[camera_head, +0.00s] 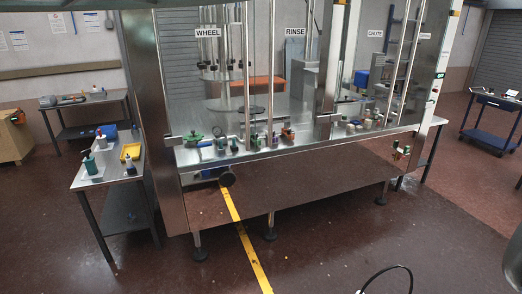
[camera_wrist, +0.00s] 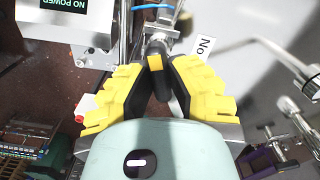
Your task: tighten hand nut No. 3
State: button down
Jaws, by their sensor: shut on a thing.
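In the wrist view my gripper (camera_wrist: 170,75), with stepped yellow finger pads, is closed from both sides on a dark, rounded handle-like part (camera_wrist: 157,46), which I take to be the hand nut. The part sits at the end of a metal fitting (camera_wrist: 152,17) at the top of the picture. A white tag (camera_wrist: 204,44) beside it reads "No"; its number is not visible. I cannot make out my gripper or the numbered nut in the head view.
The steel filling machine (camera_head: 290,150) has panels marked WHEEL and RINSE, with several small fittings along its front ledge. A side table (camera_head: 97,175) holds bottles and a yellow tray (camera_head: 130,151). A blue trolley (camera_head: 490,125) stands right. The front floor is mostly clear.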

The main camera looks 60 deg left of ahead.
jog(key=shift+f+m, duration=0.1)
jog(key=shift+m, duration=0.5)
jog(key=c, duration=0.9)
grip_release()
jog(key=shift+n, duration=0.3)
